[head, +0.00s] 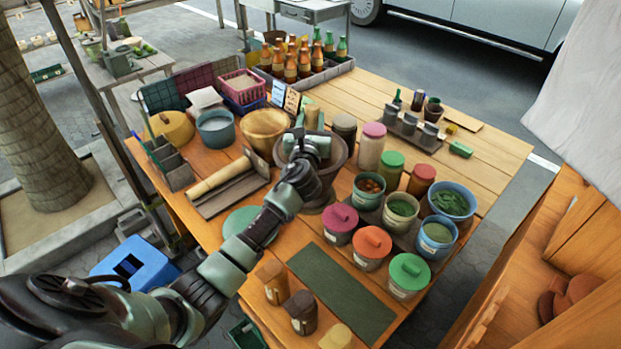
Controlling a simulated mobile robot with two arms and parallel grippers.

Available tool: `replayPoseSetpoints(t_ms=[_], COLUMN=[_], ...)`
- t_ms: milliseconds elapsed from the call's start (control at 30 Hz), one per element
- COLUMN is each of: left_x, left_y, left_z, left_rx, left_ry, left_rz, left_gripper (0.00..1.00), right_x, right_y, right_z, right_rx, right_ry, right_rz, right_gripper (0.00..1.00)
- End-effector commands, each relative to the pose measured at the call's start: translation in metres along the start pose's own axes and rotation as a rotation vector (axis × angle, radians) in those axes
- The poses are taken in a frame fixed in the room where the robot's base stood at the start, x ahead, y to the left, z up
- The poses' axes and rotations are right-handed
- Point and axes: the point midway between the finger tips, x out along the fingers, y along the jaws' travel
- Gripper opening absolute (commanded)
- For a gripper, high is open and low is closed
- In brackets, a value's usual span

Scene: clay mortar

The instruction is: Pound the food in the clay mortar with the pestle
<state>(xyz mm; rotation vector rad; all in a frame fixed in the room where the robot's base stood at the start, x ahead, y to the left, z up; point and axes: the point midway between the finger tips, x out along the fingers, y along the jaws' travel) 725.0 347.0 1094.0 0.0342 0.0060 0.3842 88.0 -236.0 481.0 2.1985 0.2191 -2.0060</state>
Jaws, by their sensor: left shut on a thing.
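The clay mortar (338,182), a dark brown bowl on a foot, stands near the middle of the wooden table. My left gripper (308,143) is over its mouth, with the arm reaching in from the lower left. The lower part of the pestle and the food in the mortar are hidden by the gripper and the rim. My right gripper is not in view.
A pale wooden club-shaped piece (222,176) lies on a wooden rest left of the mortar. Lidded jars and tubs (340,223) crowd its right side. A wooden bowl (264,131) and several sauce bottles (290,65) stand behind. A green mat (340,292) lies bare in front.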

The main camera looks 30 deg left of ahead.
Motion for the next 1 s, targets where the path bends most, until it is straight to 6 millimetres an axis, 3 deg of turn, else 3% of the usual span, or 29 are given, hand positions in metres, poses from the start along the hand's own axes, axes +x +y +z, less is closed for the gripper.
replayPoseSetpoints(t_ms=[100,267,333,767,867,1000], left_x=[0.000,0.000,0.000,0.000,0.000,0.001], left_y=[-0.001,-0.002,-0.002,-0.002,-0.002,0.000], left_z=[-0.027,-0.048,-0.040,-0.045,-0.037,-0.011], left_rx=[0.003,0.003,0.002,0.002,0.002,0.003], left_ry=[-0.001,-0.002,-0.003,-0.001,0.000,-0.001], left_rz=[0.000,0.000,0.000,0.000,0.000,0.000], left_gripper=[0.00,0.00,0.00,0.00,0.00,0.00], right_x=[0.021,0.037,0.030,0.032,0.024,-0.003], right_y=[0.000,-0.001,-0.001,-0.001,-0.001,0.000], right_z=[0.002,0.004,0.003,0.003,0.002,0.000], right_rx=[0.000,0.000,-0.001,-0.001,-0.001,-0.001], right_ry=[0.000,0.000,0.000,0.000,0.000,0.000], right_rz=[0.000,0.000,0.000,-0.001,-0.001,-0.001], right_gripper=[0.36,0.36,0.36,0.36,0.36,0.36])
